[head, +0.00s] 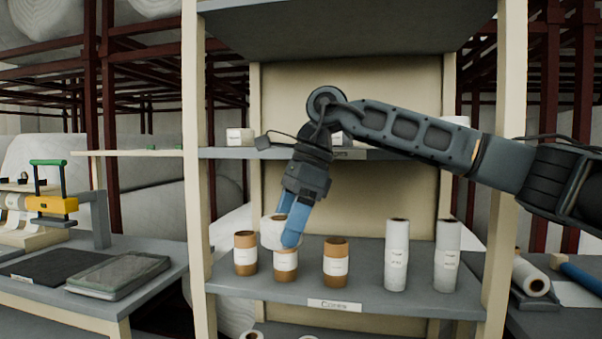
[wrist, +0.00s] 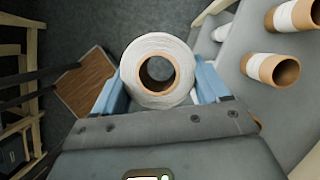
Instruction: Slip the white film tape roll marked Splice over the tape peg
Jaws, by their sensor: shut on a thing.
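My gripper (head: 291,221) has blue fingers and is shut on a white tape roll (head: 272,232) in front of the middle shelf. In the wrist view the white roll (wrist: 157,45) sits between the fingers, with its brown core and open hole facing the camera. No marking on it can be read. In the head view it partly hides a brown roll behind it. A yellow tape dispenser with a green-topped handle (head: 50,205) stands on the left bench. I cannot make out the tape peg for certain in either view.
Brown rolls with white labels (head: 336,262) and tall white rolls (head: 397,255) stand on the middle shelf (head: 300,297). A cream upright (head: 194,160) stands between shelf and left bench. A dark tablet (head: 122,275) lies on that bench. Another white roll (head: 530,277) lies at right.

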